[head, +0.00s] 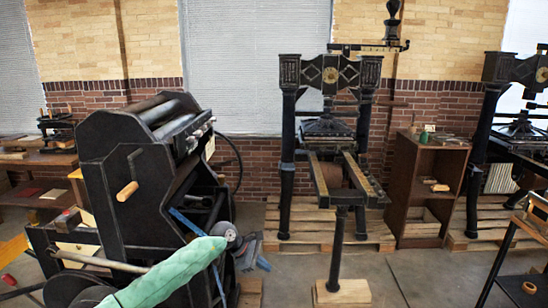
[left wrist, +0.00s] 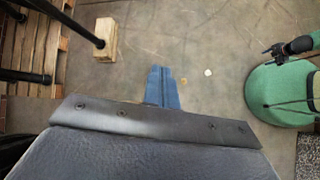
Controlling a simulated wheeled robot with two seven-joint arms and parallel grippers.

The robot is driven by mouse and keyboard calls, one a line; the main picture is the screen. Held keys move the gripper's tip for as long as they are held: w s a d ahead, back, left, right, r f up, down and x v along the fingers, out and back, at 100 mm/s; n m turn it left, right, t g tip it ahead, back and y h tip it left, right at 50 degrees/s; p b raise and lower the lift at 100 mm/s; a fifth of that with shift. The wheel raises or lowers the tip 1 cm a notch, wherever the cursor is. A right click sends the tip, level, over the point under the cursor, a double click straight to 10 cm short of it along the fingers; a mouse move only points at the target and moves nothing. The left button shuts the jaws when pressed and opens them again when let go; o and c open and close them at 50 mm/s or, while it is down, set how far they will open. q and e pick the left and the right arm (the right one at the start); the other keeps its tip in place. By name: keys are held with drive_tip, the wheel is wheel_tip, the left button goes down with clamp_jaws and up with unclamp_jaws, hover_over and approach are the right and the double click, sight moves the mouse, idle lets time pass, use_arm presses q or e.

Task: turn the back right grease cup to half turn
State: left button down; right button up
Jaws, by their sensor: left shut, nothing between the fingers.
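Small pale metal fittings (head: 197,137) sit along the upper right side of the dark roller press (head: 125,190). They are too small for me to tell which one is the back right grease cup or how it is turned. My left gripper (head: 264,264) is blue, empty and shut. It hangs low over the floor to the right of the press, below the fittings and apart from them. In the left wrist view its fingers (left wrist: 158,68) lie together over bare floor, and no grease cup shows there. My right gripper is not in view.
A tall hand press (head: 331,75) stands on a wooden pallet (head: 300,238) at the back middle, with its front leg on a wooden block (head: 343,293). A brown open cabinet (head: 408,180) stands right of it. A wooden handle (head: 127,191) sticks out from the roller press.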

use_arm(q)
drive_tip(key=w+a+r+m+y, duration=0.1)
drive_tip(key=w+a+r+y, duration=0.2)
drive_tip(key=a, duration=0.3)
drive_tip(key=w+a+r+m+y, duration=0.2)
drive_tip(key=w+a+r+y, duration=0.1)
drive_tip(key=a, duration=0.3)
drive_tip(key=y+p, duration=0.1)
drive_tip(key=y, duration=0.4)
approach(191, 238)
drive_tip(key=w+d, duration=0.1)
drive_tip(key=w, duration=0.1)
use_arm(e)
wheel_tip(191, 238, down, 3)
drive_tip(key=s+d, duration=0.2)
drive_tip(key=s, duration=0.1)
use_arm(q)
wheel_tip(191, 238, down, 6)
drive_tip(key=shift+f+b, duration=0.2)
drive_tip(key=shift+b, duration=0.35)
drive_tip(key=shift+f+b, duration=0.4)
drive_tip(key=shift+f, duration=0.25)
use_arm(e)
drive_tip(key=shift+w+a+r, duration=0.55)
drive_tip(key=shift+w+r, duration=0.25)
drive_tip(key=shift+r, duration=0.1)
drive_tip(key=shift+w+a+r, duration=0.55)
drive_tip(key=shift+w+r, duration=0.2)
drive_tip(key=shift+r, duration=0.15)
